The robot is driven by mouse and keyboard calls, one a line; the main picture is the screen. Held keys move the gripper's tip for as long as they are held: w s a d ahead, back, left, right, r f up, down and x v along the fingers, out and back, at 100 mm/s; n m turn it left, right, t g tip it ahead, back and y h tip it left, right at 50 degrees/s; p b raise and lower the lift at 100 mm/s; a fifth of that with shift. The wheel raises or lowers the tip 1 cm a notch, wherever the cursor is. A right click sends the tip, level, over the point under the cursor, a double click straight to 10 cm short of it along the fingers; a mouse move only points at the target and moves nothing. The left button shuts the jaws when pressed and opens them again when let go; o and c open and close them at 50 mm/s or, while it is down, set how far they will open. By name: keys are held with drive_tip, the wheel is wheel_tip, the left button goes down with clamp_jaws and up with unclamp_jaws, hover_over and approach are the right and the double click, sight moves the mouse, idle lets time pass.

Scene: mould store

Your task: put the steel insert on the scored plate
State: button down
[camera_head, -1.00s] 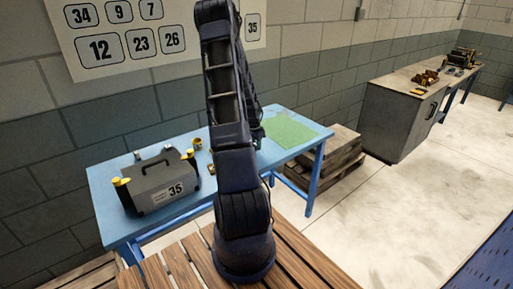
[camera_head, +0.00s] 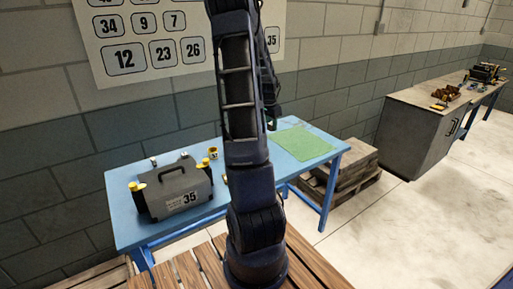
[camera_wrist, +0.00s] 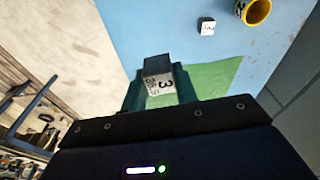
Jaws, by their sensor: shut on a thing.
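My gripper (camera_wrist: 158,84) shows in the wrist view with its dark green fingers shut on a grey block with a pale, numbered face, which looks like the steel insert (camera_wrist: 157,70). The block is held above the blue table, with a green sheet (camera_wrist: 215,78) beyond and below it. In the head view the green sheet (camera_head: 303,144) lies flat on the right part of the table, right of my arm. No scored marks can be made out on it, so I cannot tell whether it is the scored plate. My arm hides the gripper's grip in the head view.
The blue table (camera_head: 128,225) also bears a dark case (camera_head: 177,190) marked 35 and a yellow cup (camera_head: 213,153). A small white numbered cube (camera_wrist: 207,26) lies near the cup in the wrist view. Stacked boards (camera_head: 345,170) stand right of the table; a grey cabinet (camera_head: 415,135) is farther right.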

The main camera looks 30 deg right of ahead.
drive_tip(key=a+r+n+t+y, duration=0.1)
drive_tip(key=a+n+t+y, duration=0.1)
drive_tip(key=a+n, duration=1.9)
drive_tip(key=a+f+m, duration=0.1)
drive_tip(key=f, duration=0.5)
drive_tip(key=a+f+m, duration=0.1)
drive_tip(key=f, duration=0.5)
drive_tip(key=a+f+m, duration=0.2)
drive_tip(key=f, duration=0.5)
drive_tip(key=shift+s+a, duration=0.1)
drive_tip(key=shift+f, duration=0.1)
drive_tip(key=c, duration=1.1)
unclamp_jaws()
